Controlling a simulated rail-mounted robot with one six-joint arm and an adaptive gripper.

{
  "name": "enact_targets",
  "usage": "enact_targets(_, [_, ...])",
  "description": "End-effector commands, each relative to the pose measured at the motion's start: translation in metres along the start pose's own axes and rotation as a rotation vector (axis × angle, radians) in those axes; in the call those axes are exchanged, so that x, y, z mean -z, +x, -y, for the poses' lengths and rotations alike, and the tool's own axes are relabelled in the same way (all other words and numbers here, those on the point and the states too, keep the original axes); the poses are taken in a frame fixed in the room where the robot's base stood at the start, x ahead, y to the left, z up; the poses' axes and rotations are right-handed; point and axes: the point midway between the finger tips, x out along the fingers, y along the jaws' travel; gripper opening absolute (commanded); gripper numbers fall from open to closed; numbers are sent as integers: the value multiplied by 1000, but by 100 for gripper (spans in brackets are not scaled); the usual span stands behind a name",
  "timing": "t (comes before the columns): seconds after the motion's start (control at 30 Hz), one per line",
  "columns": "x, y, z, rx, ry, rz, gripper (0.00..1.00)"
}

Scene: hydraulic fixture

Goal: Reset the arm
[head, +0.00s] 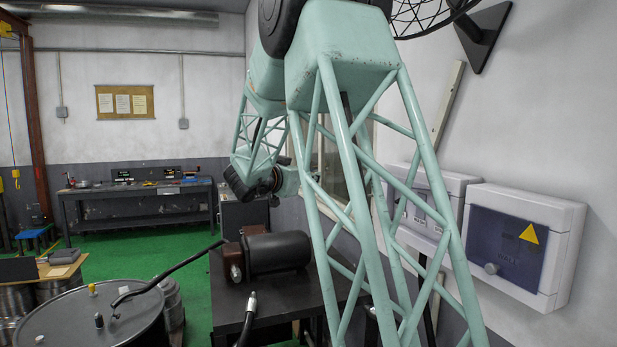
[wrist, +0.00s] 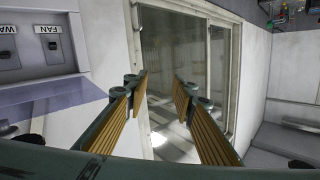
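My gripper (wrist: 161,90) shows in the wrist view with its two ridged, tan-padded fingers apart and nothing between them. Beyond the fingers is a glazed window or door in a pale frame. In the head view my pale green lattice arm rises across the middle and folds back down. The dark wrist end hangs near the window, beside the arm's own struts. The fingers cannot be made out in the head view.
A dark bench (head: 270,298) carries a black motor (head: 276,250) with hoses. A large drum (head: 92,322) stands left of it. Two wall boxes, one with a yellow warning triangle (head: 529,234), are at the right. A workbench (head: 138,190) stands at the back. Green floor is clear between.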

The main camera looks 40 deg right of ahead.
Motion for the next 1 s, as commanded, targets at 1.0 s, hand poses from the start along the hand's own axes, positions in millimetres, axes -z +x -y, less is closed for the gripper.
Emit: enact_targets(1.0, [0,-33,30,131,8,51,24])
